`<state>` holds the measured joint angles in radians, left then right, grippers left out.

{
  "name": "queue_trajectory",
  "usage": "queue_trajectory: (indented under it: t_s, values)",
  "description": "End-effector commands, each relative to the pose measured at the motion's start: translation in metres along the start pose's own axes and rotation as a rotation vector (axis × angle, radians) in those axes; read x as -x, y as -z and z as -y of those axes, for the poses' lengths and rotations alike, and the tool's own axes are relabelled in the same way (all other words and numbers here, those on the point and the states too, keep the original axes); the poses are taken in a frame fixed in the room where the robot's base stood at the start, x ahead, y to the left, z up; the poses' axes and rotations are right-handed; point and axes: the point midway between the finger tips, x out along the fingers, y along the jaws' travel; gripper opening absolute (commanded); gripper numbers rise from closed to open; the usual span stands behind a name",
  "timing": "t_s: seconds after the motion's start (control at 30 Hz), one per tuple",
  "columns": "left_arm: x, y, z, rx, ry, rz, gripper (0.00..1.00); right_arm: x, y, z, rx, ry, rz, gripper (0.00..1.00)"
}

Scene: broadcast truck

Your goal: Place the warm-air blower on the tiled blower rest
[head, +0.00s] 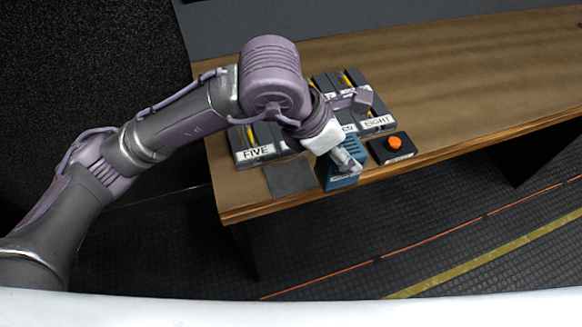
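A blue box-like thing with a small label (341,181) stands at the table's front edge; it may be the warm-air blower, but my arm partly covers it. A flat dark grey square (289,178) lies on the table just left of it and may be the tiled blower rest; no tile lines can be made out. My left gripper (347,160) is over the blue thing, its fingers small and partly hidden, so its opening and any contact are unclear. My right gripper is not in view.
A block labelled FIVE (256,153) stands behind the grey square. A block labelled EIGHT (377,122) and others are partly behind my arm. A black box with an orange button (393,148) sits right of the blue thing. The brown table (480,75) is clear farther right.

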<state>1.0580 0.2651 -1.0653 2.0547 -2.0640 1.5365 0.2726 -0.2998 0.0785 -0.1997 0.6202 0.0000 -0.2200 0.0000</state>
Motion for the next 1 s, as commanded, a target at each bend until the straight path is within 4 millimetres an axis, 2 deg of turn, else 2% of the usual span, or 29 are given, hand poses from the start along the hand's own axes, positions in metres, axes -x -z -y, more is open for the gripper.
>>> queue_trajectory:
  t_s: [0.3,0.5,0.67,1.0]
  values:
    - [-0.011,0.052,-0.059,0.013,-0.003,-0.007,0.00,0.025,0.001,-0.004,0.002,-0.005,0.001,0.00]
    - [-0.020,0.078,-0.087,0.008,-0.001,-0.004,0.00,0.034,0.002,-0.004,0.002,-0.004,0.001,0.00]
    - [-0.024,0.086,-0.094,0.004,0.000,-0.003,0.00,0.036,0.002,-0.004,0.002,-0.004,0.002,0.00]
    - [-0.056,0.106,-0.094,0.003,0.000,-0.002,0.00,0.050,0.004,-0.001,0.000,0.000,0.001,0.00]
